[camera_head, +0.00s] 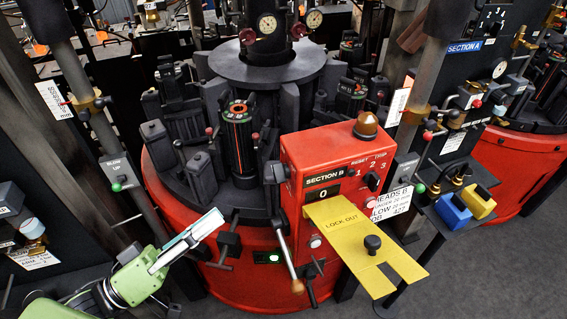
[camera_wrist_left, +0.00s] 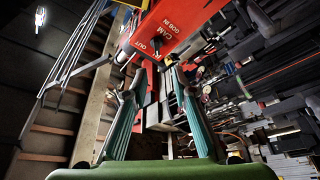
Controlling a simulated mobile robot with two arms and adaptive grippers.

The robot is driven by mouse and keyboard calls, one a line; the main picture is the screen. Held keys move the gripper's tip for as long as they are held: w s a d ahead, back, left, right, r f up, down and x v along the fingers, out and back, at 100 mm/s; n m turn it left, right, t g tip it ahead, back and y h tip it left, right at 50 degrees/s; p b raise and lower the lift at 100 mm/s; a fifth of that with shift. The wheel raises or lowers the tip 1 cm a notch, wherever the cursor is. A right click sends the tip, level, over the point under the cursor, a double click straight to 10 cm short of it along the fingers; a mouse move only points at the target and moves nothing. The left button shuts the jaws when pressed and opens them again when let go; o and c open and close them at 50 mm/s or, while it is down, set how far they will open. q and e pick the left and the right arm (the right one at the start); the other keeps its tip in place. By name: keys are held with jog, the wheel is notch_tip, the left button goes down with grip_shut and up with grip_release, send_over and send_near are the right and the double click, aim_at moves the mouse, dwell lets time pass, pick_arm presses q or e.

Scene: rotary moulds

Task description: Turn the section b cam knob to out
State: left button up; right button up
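The red section B box (camera_head: 320,165) stands on the red machine base, with "SECTION B" and "0" on its front. In the left wrist view its red face (camera_wrist_left: 180,22) carries the labels "CAM", "OUT" and "GOB IN". A small dark cam knob (camera_wrist_left: 156,43) sits beside "OUT"; its exact pointing is too small to tell. My left gripper (camera_head: 211,225) is left of the box, apart from it, its pale fingers pointing up and right. In the left wrist view its fingers (camera_wrist_left: 153,82) are spread with nothing held between them, below the knob. My right gripper is not in view.
A yellow lock-out plate (camera_head: 365,242) with a black knob sticks out in front of the box. A lever with a wooden tip (camera_head: 297,286) hangs below. Dark moulds (camera_head: 238,140) stand behind. Yellow and blue padlocks (camera_head: 478,202) are at right. Grey floor is clear at lower right.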

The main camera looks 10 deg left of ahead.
aim_at(274, 173)
pick_arm(q)
jog(key=p+x, duration=0.3)
jog(key=x, duration=1.1)
jog(key=shift+s+d+r, duration=0.2)
jog(key=shift+r, duration=0.05)
jog(key=c, duration=0.5)
jog(key=shift+s+a, duration=0.1)
jog(key=shift+a, duration=0.05)
grip_shut()
